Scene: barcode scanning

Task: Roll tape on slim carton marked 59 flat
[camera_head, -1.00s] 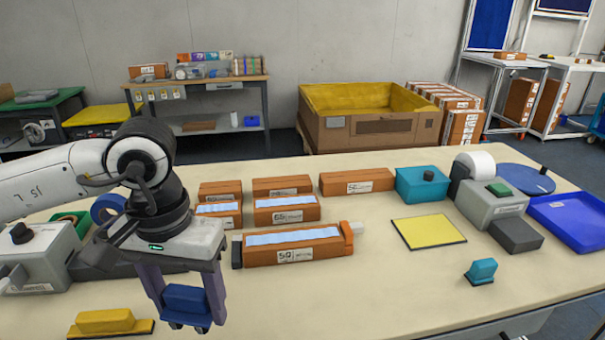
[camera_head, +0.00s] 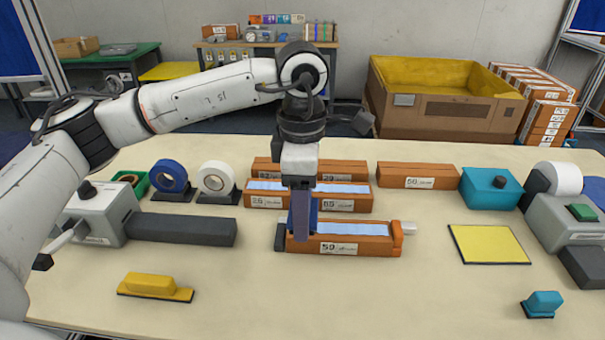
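The slim carton whose label seems to read 59 (camera_head: 365,247) lies lengthwise at the front of the carton group, with a pale tape strip (camera_head: 355,228) along its top. It sits between a dark end stop and an orange clamp (camera_head: 397,238) at its right end. My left gripper (camera_head: 301,235) points down over the carton's left part. It is shut on a blue roller block (camera_head: 313,214), mostly hidden by the finger. The block is at the tape's left part; whether it touches cannot be told. My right gripper is out of view.
Other cartons stand just behind, two with tape strips (camera_head: 350,189), and one lies at the right (camera_head: 418,176). A yellow block (camera_head: 153,284), a yellow pad (camera_head: 488,244) and a teal block (camera_head: 542,303) lie around. Tape rolls (camera_head: 216,178) stand left.

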